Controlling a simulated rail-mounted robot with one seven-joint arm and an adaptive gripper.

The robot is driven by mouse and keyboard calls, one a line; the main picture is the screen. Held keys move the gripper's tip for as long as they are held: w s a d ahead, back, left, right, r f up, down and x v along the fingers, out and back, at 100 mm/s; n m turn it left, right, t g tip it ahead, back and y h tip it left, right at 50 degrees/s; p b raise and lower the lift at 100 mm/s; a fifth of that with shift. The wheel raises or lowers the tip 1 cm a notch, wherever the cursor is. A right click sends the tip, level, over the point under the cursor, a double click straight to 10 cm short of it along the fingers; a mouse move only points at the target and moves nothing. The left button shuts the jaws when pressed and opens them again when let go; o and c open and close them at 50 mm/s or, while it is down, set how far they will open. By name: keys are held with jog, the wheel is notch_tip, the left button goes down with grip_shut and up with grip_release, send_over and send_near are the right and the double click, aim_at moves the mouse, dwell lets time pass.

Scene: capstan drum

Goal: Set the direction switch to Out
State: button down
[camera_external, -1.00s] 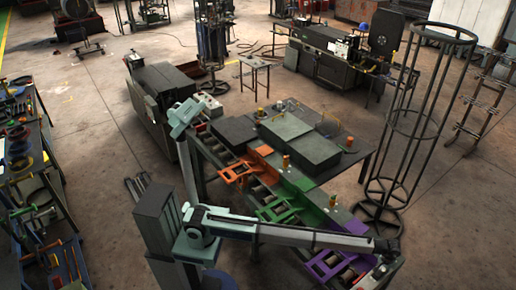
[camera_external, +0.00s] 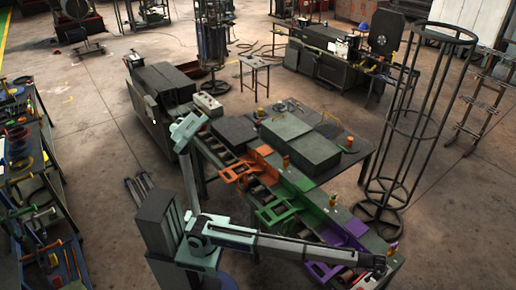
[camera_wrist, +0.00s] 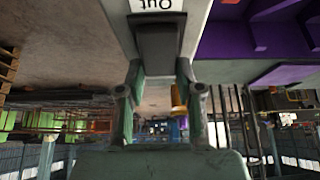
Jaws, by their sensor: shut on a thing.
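The direction switch (camera_wrist: 160,45) is a dark block in the upper middle of the wrist view. A white label reading "Out" (camera_wrist: 156,5), seen upside down, sits at the top edge beside it. My gripper (camera_wrist: 159,72) has a finger on each side of the dark block and is shut on it. In the external view my gripper (camera_external: 380,264) is at the lower right, at the near end of the long bench. The switch is too small or hidden there. I cannot tell its exact setting.
Purple (camera_external: 328,272), green (camera_external: 276,214) and orange (camera_external: 238,173) brackets line the bench's near side. A table with grey boxes (camera_external: 298,142) stands behind. A tall round wire cage (camera_external: 398,150) stands to the right. Floor is clear at the lower right.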

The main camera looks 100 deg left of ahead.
jog(key=c, duration=0.8)
grip_release()
jog(key=shift+o, duration=0.2)
jog(key=shift+r, duration=0.1)
jog(key=v, duration=1.1)
jog(key=shift+s+d+r, duration=0.15)
jog(key=shift+r, duration=0.2)
jog(key=shift+r, duration=0.1)
